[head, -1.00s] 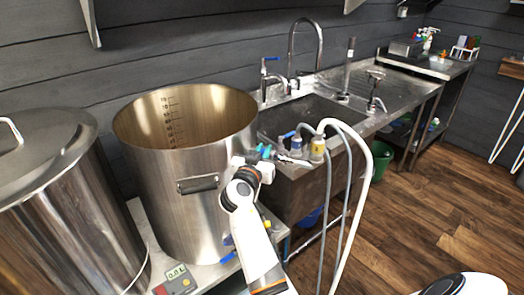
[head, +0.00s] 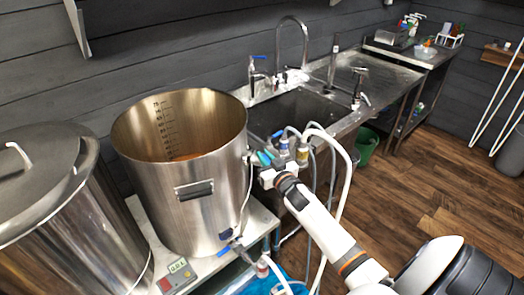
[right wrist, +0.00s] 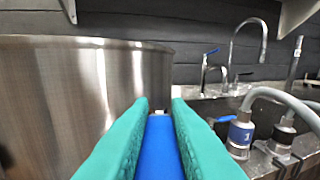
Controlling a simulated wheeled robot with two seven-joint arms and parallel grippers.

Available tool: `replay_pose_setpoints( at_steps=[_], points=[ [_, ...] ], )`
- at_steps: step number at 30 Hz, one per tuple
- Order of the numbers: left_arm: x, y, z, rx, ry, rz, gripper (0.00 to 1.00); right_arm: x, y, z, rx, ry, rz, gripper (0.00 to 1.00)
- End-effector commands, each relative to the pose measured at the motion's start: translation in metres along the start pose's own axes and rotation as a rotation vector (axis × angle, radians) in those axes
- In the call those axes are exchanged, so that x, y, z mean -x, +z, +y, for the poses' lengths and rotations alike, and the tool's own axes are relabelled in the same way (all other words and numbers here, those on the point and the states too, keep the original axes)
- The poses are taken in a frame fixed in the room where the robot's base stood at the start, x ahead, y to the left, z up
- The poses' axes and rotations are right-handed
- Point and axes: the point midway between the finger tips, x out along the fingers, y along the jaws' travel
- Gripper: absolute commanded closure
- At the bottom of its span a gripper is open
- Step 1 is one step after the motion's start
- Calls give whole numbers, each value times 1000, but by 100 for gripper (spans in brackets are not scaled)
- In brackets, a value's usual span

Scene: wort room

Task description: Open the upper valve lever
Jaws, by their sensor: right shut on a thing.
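The open steel pot (head: 178,195) stands in the middle of the head view, with a volume scale inside. My right gripper (head: 265,158) is at the pot's right side near the rim, and its teal fingers are shut. In the right wrist view, the fingers (right wrist: 158,110) hold a blue lever (right wrist: 160,148) between them, beside the pot wall (right wrist: 85,90). The valve body behind it is hidden. A lower valve (head: 236,244) with a blue handle sits at the pot's base, with a hose joined to it. My left gripper is not in view.
Hose fittings (head: 302,152) with pale hoses stand on the sink (head: 345,125) edge, close right of my gripper. A lidded steel vessel (head: 60,200) stands at left. A meter (head: 178,274) lies on the stand. The floor (head: 420,185) at right is clear.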

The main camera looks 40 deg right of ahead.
Motion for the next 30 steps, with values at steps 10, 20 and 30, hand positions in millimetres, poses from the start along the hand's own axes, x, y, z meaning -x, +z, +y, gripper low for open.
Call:
replay_pose_setpoints(
  at_steps=[10,20,30],
  points=[
    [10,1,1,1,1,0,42,-1,3,-7,1,106,-4,100],
    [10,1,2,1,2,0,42,-2,2,-7,-1,117,-6,100],
    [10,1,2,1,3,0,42,-1,2,-6,-1,117,-4,62]
  ],
)
